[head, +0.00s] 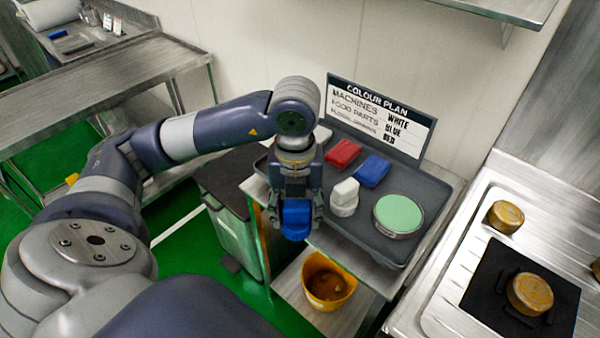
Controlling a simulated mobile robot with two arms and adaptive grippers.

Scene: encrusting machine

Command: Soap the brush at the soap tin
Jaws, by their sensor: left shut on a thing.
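My left gripper (296,208) points down and is shut on a blue brush (296,220). It holds the brush at the left front of the dark grey tray (362,232); I cannot tell how high above the surface. The soap tin (399,214) is a round, shallow tin with a pale green top, on the right part of the tray. The held brush is left of the tin and apart from it. The brush's upper part is hidden by the fingers. My right gripper is not in view.
On the tray are a red block-shaped brush (343,153), another blue one (372,171) and a white piece (345,193) between gripper and tin. A colour plan sign (381,115) stands behind. A yellow bucket (328,282) is below. Steel machinery (461,285) is at right.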

